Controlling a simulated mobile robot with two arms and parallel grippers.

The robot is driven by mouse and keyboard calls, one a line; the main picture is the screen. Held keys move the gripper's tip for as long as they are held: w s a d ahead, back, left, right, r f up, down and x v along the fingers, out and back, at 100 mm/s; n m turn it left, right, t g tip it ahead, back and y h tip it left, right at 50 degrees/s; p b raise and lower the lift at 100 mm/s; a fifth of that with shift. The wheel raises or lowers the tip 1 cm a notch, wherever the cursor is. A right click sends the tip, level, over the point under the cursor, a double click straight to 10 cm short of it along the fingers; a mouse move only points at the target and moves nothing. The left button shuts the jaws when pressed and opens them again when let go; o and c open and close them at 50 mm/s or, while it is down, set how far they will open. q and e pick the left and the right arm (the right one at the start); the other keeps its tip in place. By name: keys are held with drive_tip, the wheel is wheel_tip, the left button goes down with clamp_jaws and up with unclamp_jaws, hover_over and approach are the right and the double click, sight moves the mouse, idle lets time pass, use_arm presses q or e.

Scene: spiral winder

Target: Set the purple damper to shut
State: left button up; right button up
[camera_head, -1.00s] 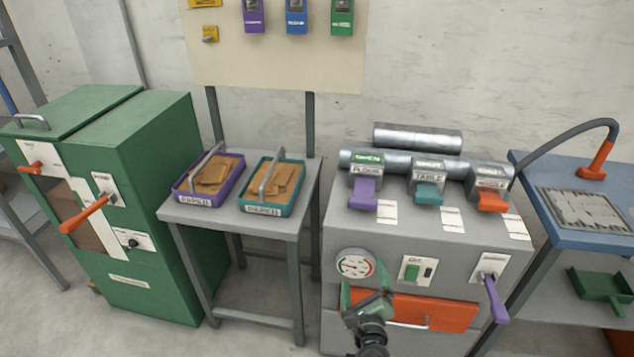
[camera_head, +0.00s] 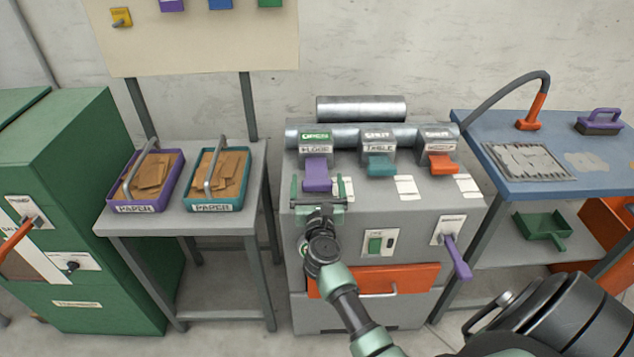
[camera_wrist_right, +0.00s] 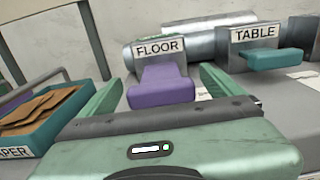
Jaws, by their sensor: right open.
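The purple damper (camera_head: 317,176) is a flat purple handle on the leftmost grey damper housing, labelled FLOOR, with a green sign reading OPEN above it. It sticks out toward me. In the right wrist view the purple handle (camera_wrist_right: 160,86) lies ahead, between the two green fingers. My right gripper (camera_head: 319,194) is open and empty, just in front of and below the handle. I cannot tell whether a finger touches it. My left gripper is not in view.
A teal damper (camera_head: 379,165) labelled TABLE and an orange damper (camera_head: 442,163) stand to the right on the same grey machine (camera_head: 410,205). A purple lever (camera_head: 456,257) is on its front. Paper trays stand left, the teal one (camera_head: 216,180) nearest.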

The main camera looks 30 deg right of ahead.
drive_tip(key=shift+c, duration=1.3)
clamp_jaws()
drive_tip(key=b+x, duration=0.1)
drive_tip(key=x, duration=0.4)
drive_tip(key=shift+w+d+f, duration=0.1)
drive_tip(key=shift+w+d, duration=0.05)
drive_tip(key=shift+w, duration=0.25)
drive_tip(key=shift+r, duration=0.2)
drive_tip(key=shift+c, duration=0.5)
unclamp_jaws()
drive_tip(key=o, duration=0.4)
drive_tip(key=shift+c, duration=0.2)
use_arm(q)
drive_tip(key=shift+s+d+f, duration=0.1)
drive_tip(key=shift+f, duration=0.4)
use_arm(e)
drive_tip(key=shift+w+f, duration=0.1)
drive_tip(key=shift+f, duration=0.05)
